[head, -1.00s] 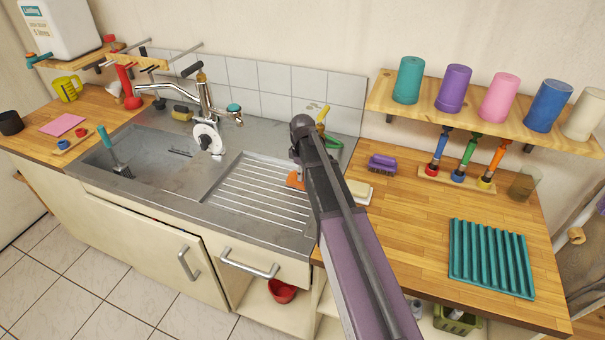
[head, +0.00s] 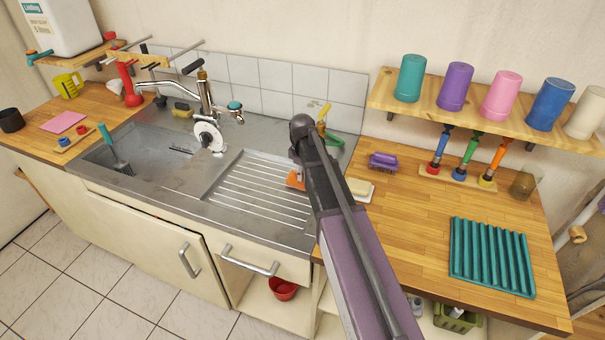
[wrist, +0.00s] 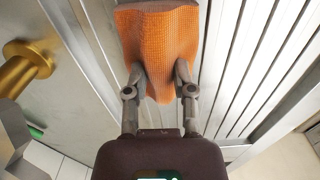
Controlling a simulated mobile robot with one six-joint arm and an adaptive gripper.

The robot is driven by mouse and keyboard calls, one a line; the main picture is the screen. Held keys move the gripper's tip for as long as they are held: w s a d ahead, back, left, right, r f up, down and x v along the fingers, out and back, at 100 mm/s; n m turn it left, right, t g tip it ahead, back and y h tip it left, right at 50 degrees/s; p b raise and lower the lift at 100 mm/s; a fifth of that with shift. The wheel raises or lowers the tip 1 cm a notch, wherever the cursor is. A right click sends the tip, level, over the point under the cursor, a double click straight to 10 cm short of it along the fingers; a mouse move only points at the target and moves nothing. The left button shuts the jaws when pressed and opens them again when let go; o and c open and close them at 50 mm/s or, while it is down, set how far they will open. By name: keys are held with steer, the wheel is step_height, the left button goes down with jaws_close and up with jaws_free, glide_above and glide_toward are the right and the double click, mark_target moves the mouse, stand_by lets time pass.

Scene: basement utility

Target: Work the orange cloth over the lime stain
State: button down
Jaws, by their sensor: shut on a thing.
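The orange cloth (wrist: 157,38) is pinched between the two fingers of my gripper (wrist: 158,75) in the wrist view. It hangs over the ribbed metal drainboard (wrist: 230,75); I cannot tell whether it touches the metal. In the head view a small orange part of the cloth (head: 294,181) shows at the left of my arm, over the right side of the drainboard (head: 255,195). My arm hides the rest of the cloth and the gripper there. I cannot make out the lime stain in either view.
A tap (head: 207,110) stands behind the sink basin (head: 140,150), left of the drainboard. A shelf with several cups (head: 455,87) hangs above.

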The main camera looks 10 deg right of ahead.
steer(key=shift+w, duration=0.15)
steer(key=shift+w+d, duration=0.65)
steer(key=shift+w, duration=0.15)
steer(key=shift+s, duration=0.1)
steer(key=shift+s+a, duration=0.7)
steer(key=shift+s, duration=0.2)
steer(key=shift+w, duration=0.15)
steer(key=shift+w+d, duration=0.65)
steer(key=shift+w, duration=0.2)
steer(key=shift+s, duration=0.15)
steer(key=shift+s+a, duration=0.65)
steer(key=shift+s, duration=0.2)
